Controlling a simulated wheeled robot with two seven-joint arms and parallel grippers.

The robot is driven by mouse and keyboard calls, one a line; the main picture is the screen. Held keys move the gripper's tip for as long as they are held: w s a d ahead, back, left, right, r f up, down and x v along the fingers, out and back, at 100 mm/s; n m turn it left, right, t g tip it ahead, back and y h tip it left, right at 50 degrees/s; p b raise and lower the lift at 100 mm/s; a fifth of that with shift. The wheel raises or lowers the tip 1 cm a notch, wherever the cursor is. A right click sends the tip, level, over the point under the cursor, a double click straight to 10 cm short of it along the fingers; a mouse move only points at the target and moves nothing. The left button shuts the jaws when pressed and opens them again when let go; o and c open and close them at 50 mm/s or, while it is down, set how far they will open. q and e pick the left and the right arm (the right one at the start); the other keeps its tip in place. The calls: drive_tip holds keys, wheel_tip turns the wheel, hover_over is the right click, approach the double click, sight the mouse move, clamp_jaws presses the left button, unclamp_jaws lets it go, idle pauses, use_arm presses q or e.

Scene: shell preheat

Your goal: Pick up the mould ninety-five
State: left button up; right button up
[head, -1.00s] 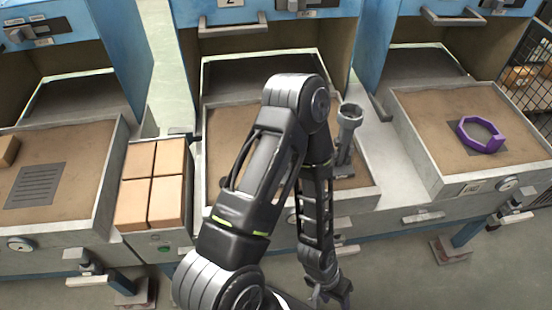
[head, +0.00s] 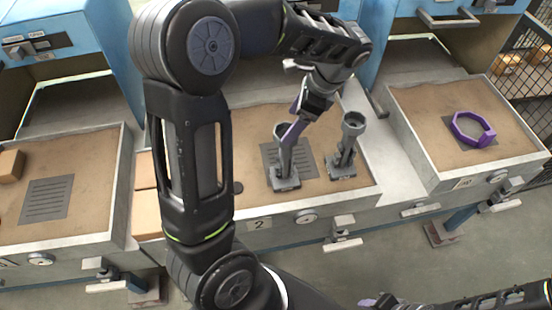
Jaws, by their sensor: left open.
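Two grey moulds, each with a cup on top and a square foot, stand upright in the middle tray (head: 255,225). One mould (head: 285,178) is left of the other mould (head: 345,150). I cannot read a number on either. My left gripper (head: 291,128) is open, at the top of the left mould, with a purple finger slanting across its cup and stem. I cannot tell whether it touches. The other finger is hard to make out. My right gripper (head: 370,302) shows only as a small purple and grey part at the bottom edge.
A purple ring (head: 470,130) lies in the right tray. The left tray (head: 90,205) holds a brown block (head: 10,165) and a dark grille. Brown blocks (head: 148,215) sit between the trays, partly behind my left arm. Blue hoods stand behind the trays.

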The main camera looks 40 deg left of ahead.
sight(285, 158)
use_arm(q)
drive_tip(key=shift+d+r, duration=0.1)
drive_tip(key=shift+d, duration=0.25)
drive_tip(key=shift+a+f, duration=0.2)
drive_tip(key=shift+f, duration=0.05)
drive_tip(key=shift+x, duration=1.1)
drive_tip(key=shift+f+p, duration=0.15)
drive_tip(key=shift+p, duration=0.15)
drive_tip(key=shift+s+a+f, duration=0.2)
drive_tip(key=shift+f, duration=0.15)
drive_tip(key=p+x, duration=0.1)
drive_tip(key=x, duration=0.3)
